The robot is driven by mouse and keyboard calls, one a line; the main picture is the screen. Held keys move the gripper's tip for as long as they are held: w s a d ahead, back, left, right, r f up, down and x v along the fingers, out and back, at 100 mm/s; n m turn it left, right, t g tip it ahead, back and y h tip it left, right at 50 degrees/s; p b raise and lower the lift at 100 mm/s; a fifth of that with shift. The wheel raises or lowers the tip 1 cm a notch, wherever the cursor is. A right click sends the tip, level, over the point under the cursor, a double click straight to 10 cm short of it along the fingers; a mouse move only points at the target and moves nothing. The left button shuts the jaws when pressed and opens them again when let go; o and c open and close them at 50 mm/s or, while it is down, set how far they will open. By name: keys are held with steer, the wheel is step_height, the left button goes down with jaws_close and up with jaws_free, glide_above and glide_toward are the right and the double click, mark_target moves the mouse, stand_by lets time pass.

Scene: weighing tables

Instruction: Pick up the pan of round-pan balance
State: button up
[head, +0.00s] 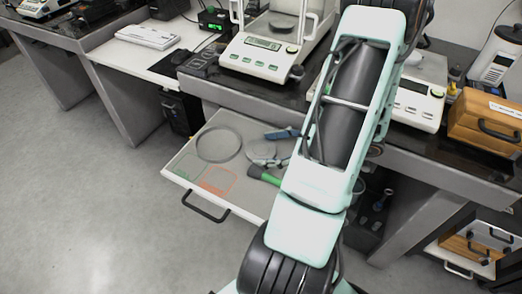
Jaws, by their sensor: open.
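A white balance (262,55) with a display, green buttons and a clear draft shield stands on the dark table at the top centre. A dark round pan (284,27) shows inside its shield. A second white balance (418,105) stands to the right, partly hidden behind my arm; I cannot tell its pan's shape. My mint and black arm rises from the bottom centre to the top right edge. My gripper is out of view.
An open drawer (180,170) below the table holds a ring (219,145), a pale round disc (262,151), and a green-handled brush (264,176). Wooden boxes (488,115) stand on the right. A white keyboard (147,37) lies on the left table. The floor at left is clear.

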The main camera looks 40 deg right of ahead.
steer(key=shift+c, duration=0.7)
steer(key=c, duration=0.7)
steer(key=shift+r, duration=0.1)
